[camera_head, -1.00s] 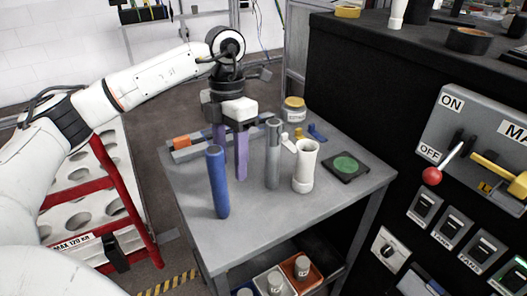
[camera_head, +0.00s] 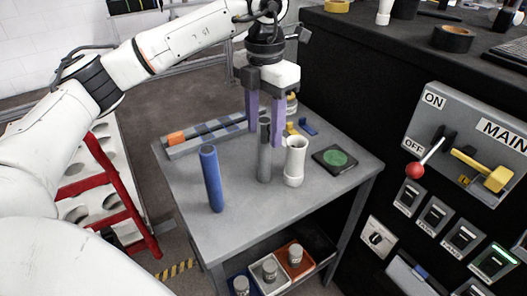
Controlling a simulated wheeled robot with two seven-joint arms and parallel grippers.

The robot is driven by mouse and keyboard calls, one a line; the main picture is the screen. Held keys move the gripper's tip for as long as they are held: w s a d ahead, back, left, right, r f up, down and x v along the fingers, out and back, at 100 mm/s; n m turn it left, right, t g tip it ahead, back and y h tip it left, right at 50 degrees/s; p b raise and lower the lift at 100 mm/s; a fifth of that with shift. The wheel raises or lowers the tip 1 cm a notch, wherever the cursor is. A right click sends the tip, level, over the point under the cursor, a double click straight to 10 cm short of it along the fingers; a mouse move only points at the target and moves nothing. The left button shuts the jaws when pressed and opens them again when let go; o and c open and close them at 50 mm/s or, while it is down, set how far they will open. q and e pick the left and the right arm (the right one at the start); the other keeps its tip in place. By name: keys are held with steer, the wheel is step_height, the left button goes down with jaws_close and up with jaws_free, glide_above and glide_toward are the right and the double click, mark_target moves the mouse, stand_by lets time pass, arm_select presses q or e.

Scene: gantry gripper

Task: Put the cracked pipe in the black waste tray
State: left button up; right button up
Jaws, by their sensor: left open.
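A dark, black tray-like shape (camera_head: 320,243) shows partly on the lower shelf, half hidden by the tabletop. My right gripper is not in view.
A black pad with a green disc (camera_head: 335,160) lies at the right. Coloured bins holding small jars (camera_head: 269,270) stand below. A control panel (camera_head: 465,150) is at the right.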

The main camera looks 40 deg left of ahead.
mark_target(265, 149)
arm_select(q)
step_height(265, 149, down, 6)
steer(key=shift+w+f, duration=0.1)
steer(key=shift+f, duration=0.15)
steer(key=shift+c, duration=0.4)
jaws_close()
